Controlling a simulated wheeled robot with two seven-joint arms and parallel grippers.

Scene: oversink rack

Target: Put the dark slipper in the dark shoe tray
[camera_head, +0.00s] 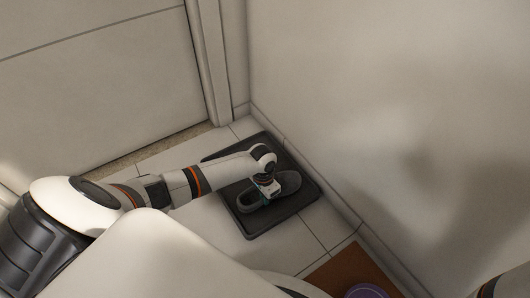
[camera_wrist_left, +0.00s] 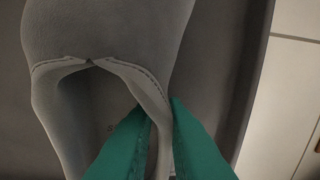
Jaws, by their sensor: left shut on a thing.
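The dark slipper (camera_head: 258,198) is on or just above the dark shoe tray (camera_head: 296,211), within its outline in the head view. In the left wrist view the grey slipper (camera_wrist_left: 110,32) fills the upper left, its opening towards me. My left gripper (camera_head: 266,201) reaches down over the slipper. Its green fingers (camera_wrist_left: 158,135) are shut on the slipper's side wall, one finger inside the opening and one outside. The tray's rim (camera_wrist_left: 255,60) runs along the right in the wrist view. Whether the sole touches the tray is unclear. My right gripper is out of view.
The tray lies on pale floor tiles (camera_head: 309,238) in the corner between a door (camera_head: 90,80) and a plain wall (camera_head: 400,100). A brown mat (camera_head: 352,272) with a purple round thing (camera_head: 367,291) lies at the bottom right. Bare tile lies between tray and mat.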

